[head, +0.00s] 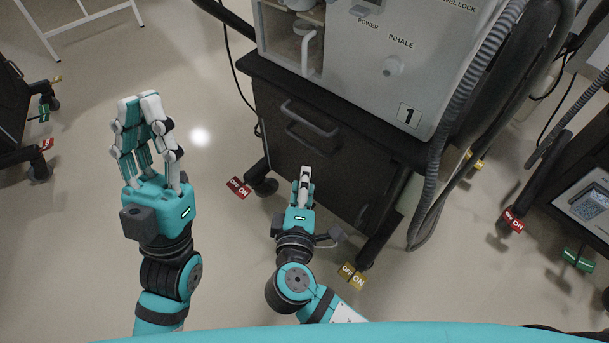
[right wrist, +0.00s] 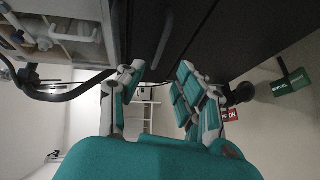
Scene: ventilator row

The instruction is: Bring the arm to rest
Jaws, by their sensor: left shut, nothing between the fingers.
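My left gripper (head: 140,103) is raised at the left of the head view, fingers pointing up the picture and drawn together with nothing between them. Below it in the picture is bare floor. My right gripper (head: 306,173) is seen edge-on in the head view, in front of the dark cabinet under ventilator 1 (head: 375,75). In the right wrist view my right gripper (right wrist: 161,70) has its two fingers apart with nothing between them. I cannot tell whether its fingertips touch the cabinet.
The dark cabinet (head: 290,165) has a drawer handle (head: 311,118) and casters with red (head: 238,188) and yellow (head: 352,276) OFF/ON tags. A corrugated hose (head: 440,150) hangs down its right side. Other carts stand at the left and right edges.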

